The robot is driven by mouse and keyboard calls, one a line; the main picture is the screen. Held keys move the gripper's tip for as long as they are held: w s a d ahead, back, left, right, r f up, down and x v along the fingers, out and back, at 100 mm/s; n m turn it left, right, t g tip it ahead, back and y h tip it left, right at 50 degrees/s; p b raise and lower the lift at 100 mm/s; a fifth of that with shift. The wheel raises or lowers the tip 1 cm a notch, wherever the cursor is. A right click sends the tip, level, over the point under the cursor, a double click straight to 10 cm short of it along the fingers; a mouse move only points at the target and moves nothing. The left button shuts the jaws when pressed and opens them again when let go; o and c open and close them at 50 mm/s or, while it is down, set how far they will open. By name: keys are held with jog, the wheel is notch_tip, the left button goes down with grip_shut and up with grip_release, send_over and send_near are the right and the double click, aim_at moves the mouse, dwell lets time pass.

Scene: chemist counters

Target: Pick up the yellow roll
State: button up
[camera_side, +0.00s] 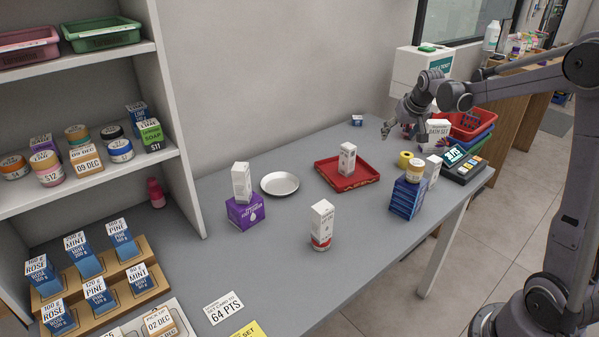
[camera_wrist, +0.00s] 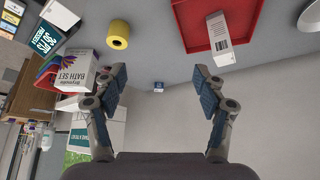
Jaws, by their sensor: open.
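The yellow roll (camera_side: 405,159) stands on the grey counter in the side view, between the red tray (camera_side: 330,178) and a stack of boxes. In the wrist view the yellow roll (camera_wrist: 118,34) is at the upper left, above the left fingertip, with its centre hole showing. My gripper (camera_side: 394,130) is above the back of the counter, behind the roll and apart from it. In the wrist view my gripper (camera_wrist: 160,70) has its fingers spread wide with nothing between them.
A white box (camera_side: 347,160) stands in the red tray. Blue boxes (camera_side: 408,198) topped by a jar, a small white box (camera_side: 433,168) and a card terminal (camera_side: 465,160) crowd the roll's right side. The bath set box (camera_wrist: 80,72) is near my left finger. Counter behind the tray is mostly clear.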

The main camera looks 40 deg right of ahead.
jog(key=m, duration=0.2)
send_near(407, 155)
jog(key=shift+g+h, duration=0.3)
jog(key=shift+g, duration=0.1)
jog(key=shift+w+a+x, duration=0.1)
jog(key=shift+w+x, duration=0.05)
jog(key=shift+x, duration=2.5)
jog(key=shift+w+a+x, duration=0.1)
jog(key=shift+w+x, duration=0.05)
jog(key=shift+x, duration=2.55)
jog(key=c, duration=1.2)
